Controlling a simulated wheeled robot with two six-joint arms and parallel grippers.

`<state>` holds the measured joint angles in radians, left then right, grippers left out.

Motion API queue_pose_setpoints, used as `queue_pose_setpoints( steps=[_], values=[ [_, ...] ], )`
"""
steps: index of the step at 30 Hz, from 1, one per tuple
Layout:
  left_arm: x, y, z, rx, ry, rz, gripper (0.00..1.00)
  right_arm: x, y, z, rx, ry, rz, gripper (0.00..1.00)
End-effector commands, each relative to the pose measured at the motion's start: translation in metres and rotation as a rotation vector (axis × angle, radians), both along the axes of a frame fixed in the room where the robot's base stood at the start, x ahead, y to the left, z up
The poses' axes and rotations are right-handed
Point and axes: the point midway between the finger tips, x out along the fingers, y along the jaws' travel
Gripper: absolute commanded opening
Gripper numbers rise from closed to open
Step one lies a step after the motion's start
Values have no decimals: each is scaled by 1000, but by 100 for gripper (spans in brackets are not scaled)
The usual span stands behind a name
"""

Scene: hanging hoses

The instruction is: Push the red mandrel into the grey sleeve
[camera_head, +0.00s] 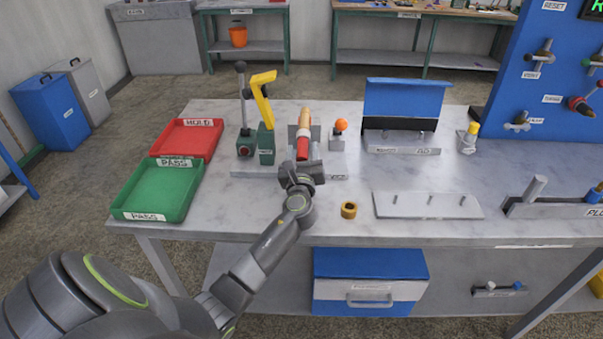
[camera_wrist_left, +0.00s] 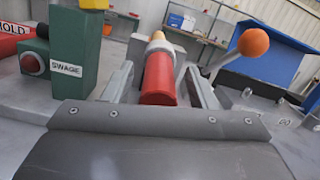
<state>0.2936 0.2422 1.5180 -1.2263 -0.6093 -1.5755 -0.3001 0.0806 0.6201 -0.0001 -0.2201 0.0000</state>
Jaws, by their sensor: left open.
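The red mandrel (camera_head: 303,149) lies pointing away from me in the middle of a fixture on the table. In the left wrist view its round red end (camera_wrist_left: 158,82) faces me. Its far end meets a grey block-like holder (camera_wrist_left: 152,47), with a tan piece (camera_head: 305,116) beyond. I cannot tell for sure which grey part is the sleeve, or how deep the mandrel sits. My left gripper (camera_head: 301,169) is open, one finger on each side of the mandrel, with visible gaps. My right gripper is not in view.
A green swage press with a yellow lever (camera_head: 263,97) stands close left. An orange-knobbed lever (camera_head: 340,127) stands close right. Red (camera_head: 187,138) and green (camera_head: 160,190) trays lie left. A brass ring (camera_head: 348,210) and a pegged plate (camera_head: 427,206) lie right of my wrist.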

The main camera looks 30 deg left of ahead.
Motion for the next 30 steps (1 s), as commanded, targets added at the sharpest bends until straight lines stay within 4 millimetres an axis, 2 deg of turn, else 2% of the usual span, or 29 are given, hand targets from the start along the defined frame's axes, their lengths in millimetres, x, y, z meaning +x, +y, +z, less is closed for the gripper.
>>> queue_pose_setpoints(
  steps=[5, 18, 24, 30],
  values=[
    [-27, -16, -6, -5, 1, 0, 52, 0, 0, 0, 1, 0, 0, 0],
    [-114, -69, -20, -6, 0, 3, 52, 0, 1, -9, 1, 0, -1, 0],
    [-134, -82, -22, -3, -1, 1, 52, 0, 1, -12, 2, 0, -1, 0],
    [-140, -86, -22, 1, -2, 1, 52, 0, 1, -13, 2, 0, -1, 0]
  ],
)
